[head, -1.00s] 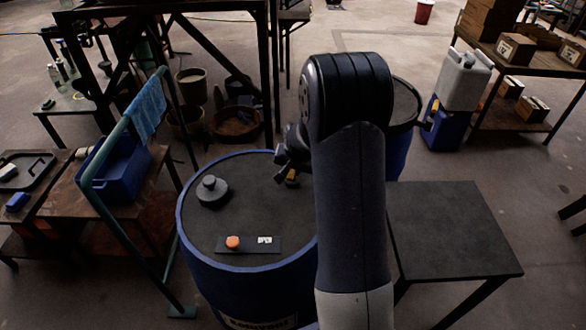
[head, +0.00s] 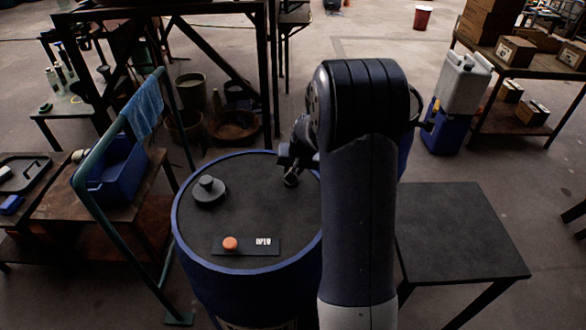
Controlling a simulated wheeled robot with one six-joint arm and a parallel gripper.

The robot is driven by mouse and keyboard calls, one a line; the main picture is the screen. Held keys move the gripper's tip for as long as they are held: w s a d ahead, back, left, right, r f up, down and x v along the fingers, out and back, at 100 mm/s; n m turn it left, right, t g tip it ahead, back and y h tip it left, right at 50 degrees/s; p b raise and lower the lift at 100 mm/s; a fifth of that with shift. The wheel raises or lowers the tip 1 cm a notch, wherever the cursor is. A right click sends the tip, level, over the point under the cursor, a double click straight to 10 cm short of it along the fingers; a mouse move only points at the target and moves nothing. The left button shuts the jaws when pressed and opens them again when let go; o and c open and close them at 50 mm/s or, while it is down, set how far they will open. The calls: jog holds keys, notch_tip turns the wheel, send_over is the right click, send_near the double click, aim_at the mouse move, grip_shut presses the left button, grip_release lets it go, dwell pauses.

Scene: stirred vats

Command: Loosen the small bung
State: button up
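The blue-rimmed drum (head: 250,216) stands in front of me with a dark flat top. A large grey bung (head: 208,190) with a raised knob sits on the left of the top. A small dark round piece (head: 291,180), which looks like the small bung, is at the top's right side. My gripper (head: 291,170) points down right at this piece. My own arm covers part of the drum's right side. The fingers are too small and dark to show whether they are open, or whether they touch the piece.
A dark plate (head: 271,251) with an orange knob (head: 230,243) and a white "OPEN" label (head: 263,241) lies on the drum's near part. A teal rail (head: 99,207) stands left. An empty dark table (head: 461,232) is on the right.

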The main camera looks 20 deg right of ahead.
jog(key=o, duration=0.3)
jog(key=v, duration=1)
jog(key=shift+s+r, duration=0.2)
jog(key=shift+r, duration=0.15)
jog(key=shift+f, duration=0.1)
jog(key=x, duration=1.1)
jog(key=shift+r+p, duration=0.3)
jog(key=shift+p, duration=0.15)
jog(key=shift+m, duration=0.4)
jog(key=shift+f, duration=0.15)
